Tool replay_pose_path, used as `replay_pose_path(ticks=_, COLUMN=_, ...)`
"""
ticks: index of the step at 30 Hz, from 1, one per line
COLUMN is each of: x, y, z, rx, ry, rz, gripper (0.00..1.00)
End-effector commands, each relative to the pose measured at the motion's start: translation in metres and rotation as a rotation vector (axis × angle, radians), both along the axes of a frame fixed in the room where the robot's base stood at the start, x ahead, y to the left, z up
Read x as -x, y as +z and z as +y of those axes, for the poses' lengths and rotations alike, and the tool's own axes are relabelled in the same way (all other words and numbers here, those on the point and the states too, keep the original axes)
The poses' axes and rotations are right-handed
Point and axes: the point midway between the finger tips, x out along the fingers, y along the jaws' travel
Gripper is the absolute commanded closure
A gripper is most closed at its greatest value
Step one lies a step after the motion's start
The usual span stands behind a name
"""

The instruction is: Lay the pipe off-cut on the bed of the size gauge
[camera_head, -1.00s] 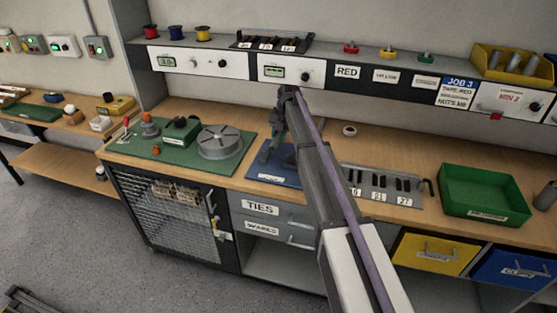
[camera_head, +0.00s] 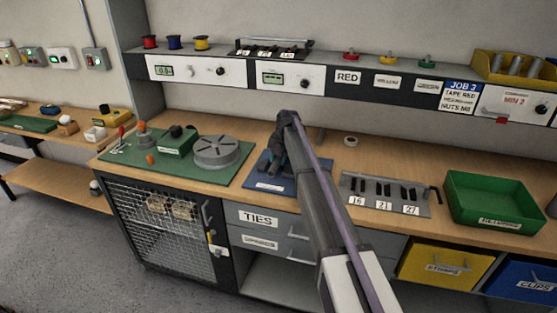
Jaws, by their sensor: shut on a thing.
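My gripper (camera_head: 277,158) points down over a blue base plate (camera_head: 268,185) on the bench. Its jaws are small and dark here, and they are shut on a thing. I take this for the pipe off-cut, but its outline merges with the dark jaws and my arm. The blue-based fixture looks like the size gauge; my gripper and arm cover most of it, so its bed is hidden. I cannot tell whether the held piece touches it.
Left of the blue plate is a green board (camera_head: 205,176) with a grey round turntable (camera_head: 217,151). To the right are a slotted grey rack (camera_head: 355,183) marked 16, 21, 27 and a green tray (camera_head: 458,207). A shelf (camera_head: 335,102) overhangs behind.

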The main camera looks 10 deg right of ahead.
Motion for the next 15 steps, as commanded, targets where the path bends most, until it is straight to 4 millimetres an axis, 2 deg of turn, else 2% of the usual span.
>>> replay_pose_path(ticks=6, x=-0.0001, y=-0.0041, z=0.0000, rx=0.000, ry=0.000, rz=0.000, gripper=1.00)
replay_pose_path(ticks=7, x=0.0000, y=-0.0041, z=0.0000, rx=0.000, ry=0.000, rz=0.000, gripper=0.68)
replay_pose_path(ticks=15, x=0.0001, y=-0.0041, z=-0.0002, rx=0.001, ry=0.000, rz=0.000, gripper=0.44)
